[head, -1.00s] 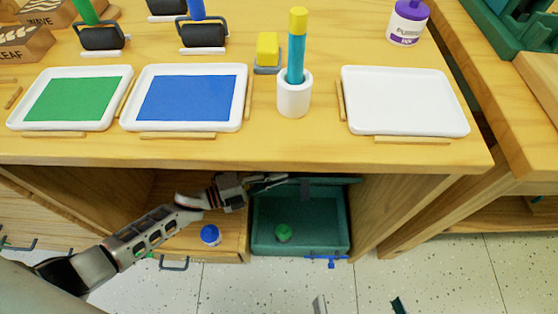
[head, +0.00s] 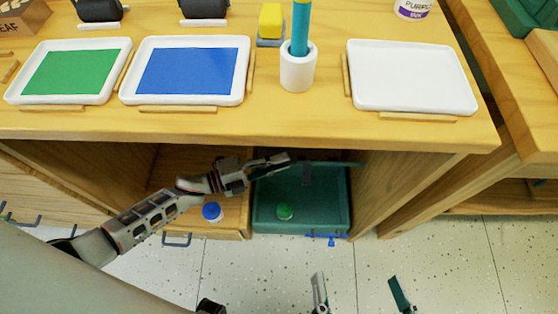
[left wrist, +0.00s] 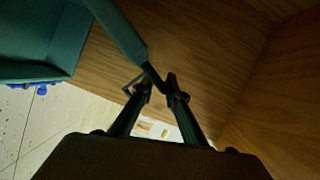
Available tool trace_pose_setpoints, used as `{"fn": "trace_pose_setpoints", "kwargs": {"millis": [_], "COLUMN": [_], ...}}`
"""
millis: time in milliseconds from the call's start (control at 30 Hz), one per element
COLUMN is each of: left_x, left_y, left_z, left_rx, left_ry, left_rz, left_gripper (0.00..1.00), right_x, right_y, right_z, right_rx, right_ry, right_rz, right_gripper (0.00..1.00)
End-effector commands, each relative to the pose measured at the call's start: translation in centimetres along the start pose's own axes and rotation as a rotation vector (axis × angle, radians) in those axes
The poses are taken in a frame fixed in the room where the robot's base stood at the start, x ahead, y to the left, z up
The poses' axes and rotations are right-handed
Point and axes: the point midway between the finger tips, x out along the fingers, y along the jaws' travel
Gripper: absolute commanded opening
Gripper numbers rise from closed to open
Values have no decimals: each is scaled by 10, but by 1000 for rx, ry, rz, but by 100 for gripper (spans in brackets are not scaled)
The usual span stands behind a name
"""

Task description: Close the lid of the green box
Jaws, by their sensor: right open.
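The green box (head: 341,222) sits in the space under the table, with a green-capped jar (head: 285,211) showing inside its outline. Its lid (head: 335,164) shows nearly edge-on as a thin strip at the back of the box, so it stands raised. My left gripper (head: 283,158) is at the lid's left end. In the left wrist view, the lid's edge (left wrist: 118,30) runs down to my left fingertips (left wrist: 158,88); whether they grip it is unclear. My right gripper (head: 360,283) is open and empty over the floor, low in the view.
A blue-capped jar (head: 212,212) stands on the wood left of the box. The tabletop (head: 200,124) overhangs the box, and a wooden side panel (head: 400,185) stands close to its right. White trays (head: 413,105) lie on top. The floor in front is clear.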

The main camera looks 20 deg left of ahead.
Motion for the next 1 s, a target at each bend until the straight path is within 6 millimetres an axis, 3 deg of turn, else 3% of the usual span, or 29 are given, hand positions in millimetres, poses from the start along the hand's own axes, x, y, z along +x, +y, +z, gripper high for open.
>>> {"fn": "trace_pose_setpoints", "kwargs": {"millis": [167,700,1000], "left_x": [-10,-107,-121], "left_y": [0,1,0], "left_z": [0,0,0], "left_rx": [0,-1,0], "left_ry": [0,-1,-1], "left_rz": [1,2,0], "left_gripper": [14,14,14], "right_x": [0,0,0], "right_y": [0,0,0], "right_z": [0,0,0], "right_rx": [0,-1,-2], "right_ry": [1,0,0], "right_rz": [0,1,1], "right_gripper": [100,100,100]}}
